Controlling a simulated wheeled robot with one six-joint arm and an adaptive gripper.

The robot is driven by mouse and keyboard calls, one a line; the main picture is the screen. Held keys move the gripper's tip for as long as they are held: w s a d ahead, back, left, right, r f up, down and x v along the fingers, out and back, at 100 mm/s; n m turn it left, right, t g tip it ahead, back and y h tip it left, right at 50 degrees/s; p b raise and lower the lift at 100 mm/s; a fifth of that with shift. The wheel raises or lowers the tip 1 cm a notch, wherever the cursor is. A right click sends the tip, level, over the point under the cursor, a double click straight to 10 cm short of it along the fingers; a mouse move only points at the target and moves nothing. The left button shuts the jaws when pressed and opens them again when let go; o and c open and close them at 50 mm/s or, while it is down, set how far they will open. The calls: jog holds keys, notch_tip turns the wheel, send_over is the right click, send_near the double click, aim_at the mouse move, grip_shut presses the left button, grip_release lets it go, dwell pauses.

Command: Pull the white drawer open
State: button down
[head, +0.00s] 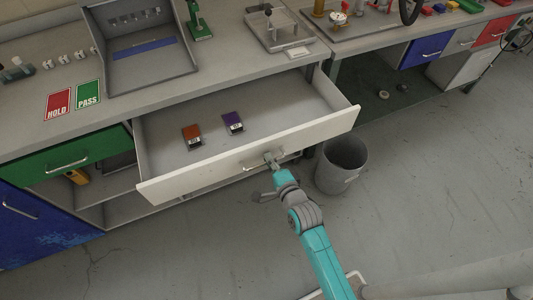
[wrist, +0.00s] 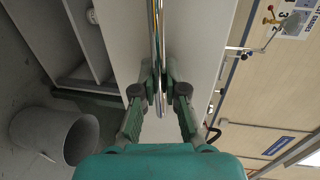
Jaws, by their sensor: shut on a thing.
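The white drawer (head: 250,151) stands pulled out from the workbench in the head view, with its inside visible. An orange-labelled item (head: 191,136) and a purple-labelled item (head: 232,122) lie inside it. My gripper (head: 270,160) is at the drawer's front, shut on the metal bar handle (head: 256,167). In the wrist view the two fingers of my gripper (wrist: 161,85) close on either side of the shiny handle (wrist: 157,40), against the white drawer front (wrist: 116,35).
A grey bin (head: 342,166) stands on the floor just right of the drawer and also shows in the wrist view (wrist: 55,135). A green drawer (head: 65,160) and a blue one (head: 30,215) are at the left. Open floor lies in front.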

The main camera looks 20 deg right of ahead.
jog(key=shift+s, duration=0.15)
jog(key=c, duration=1.2)
grip_release()
jog(key=v, duration=1.2)
